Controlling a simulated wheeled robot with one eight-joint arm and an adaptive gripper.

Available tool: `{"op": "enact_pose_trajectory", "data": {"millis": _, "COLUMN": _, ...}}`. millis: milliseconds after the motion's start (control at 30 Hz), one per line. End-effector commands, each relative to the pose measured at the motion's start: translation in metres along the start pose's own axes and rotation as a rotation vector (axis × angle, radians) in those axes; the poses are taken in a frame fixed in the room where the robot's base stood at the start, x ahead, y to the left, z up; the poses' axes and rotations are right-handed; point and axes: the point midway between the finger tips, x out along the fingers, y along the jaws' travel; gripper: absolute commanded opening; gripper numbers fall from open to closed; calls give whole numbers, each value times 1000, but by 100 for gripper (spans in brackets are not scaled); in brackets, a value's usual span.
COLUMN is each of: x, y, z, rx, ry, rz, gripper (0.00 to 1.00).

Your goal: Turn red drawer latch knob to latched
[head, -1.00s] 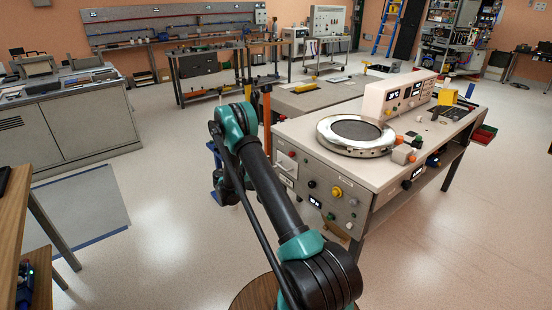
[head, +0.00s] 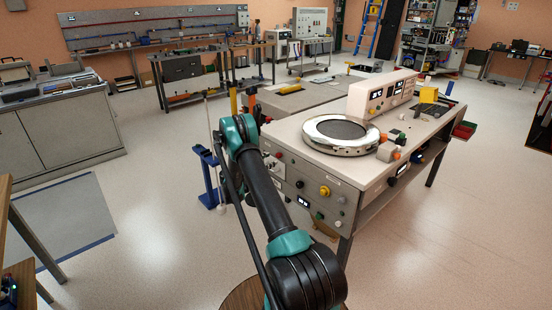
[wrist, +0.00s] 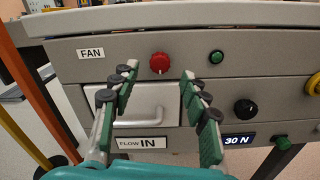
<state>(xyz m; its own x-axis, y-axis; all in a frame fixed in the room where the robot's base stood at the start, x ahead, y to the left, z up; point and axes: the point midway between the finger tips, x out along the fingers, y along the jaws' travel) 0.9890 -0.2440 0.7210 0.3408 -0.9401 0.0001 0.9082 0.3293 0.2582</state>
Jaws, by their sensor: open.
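The red knob (wrist: 159,62) sits on the grey front panel of the bench, right of the FAN label and above a drawer (wrist: 150,104) with a pale bar handle. A small red knob also shows in the head view (head: 279,155), just right of my arm. My gripper (wrist: 158,71) is open and empty, its two green-padded fingers on either side of the red knob in the picture. Whether the fingers reach the knob's depth is unclear; no contact shows. In the head view my arm hides the gripper. The knob's pointer direction is too small to read.
A green button (wrist: 216,57), a black knob (wrist: 245,109) and a yellow knob (wrist: 313,84) are to the right on the panel. The bench top (wrist: 200,17) overhangs above. An orange post (wrist: 25,90) stands at left. A blue stand (head: 208,178) is left of my arm.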

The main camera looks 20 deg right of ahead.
Motion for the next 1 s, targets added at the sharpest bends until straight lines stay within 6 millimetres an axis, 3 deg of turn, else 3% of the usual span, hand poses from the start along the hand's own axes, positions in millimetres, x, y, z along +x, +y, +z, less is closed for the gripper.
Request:
{"op": "enact_pose_trajectory", "data": {"millis": 100, "x": 22, "y": 0, "z": 0, "rx": 0, "ry": 0, "rz": -2, "gripper": 46}}
{"op": "enact_pose_trajectory", "data": {"millis": 300, "x": 43, "y": 0, "z": 0, "rx": 0, "ry": 0, "rz": -1, "gripper": 46}}
{"op": "enact_pose_trajectory", "data": {"millis": 700, "x": 50, "y": 0, "z": 0, "rx": 0, "ry": 0, "rz": 1, "gripper": 46}}
{"op": "enact_pose_trajectory", "data": {"millis": 1000, "x": 49, "y": 0, "z": 0, "rx": 0, "ry": 0, "rz": 1, "gripper": 8}}
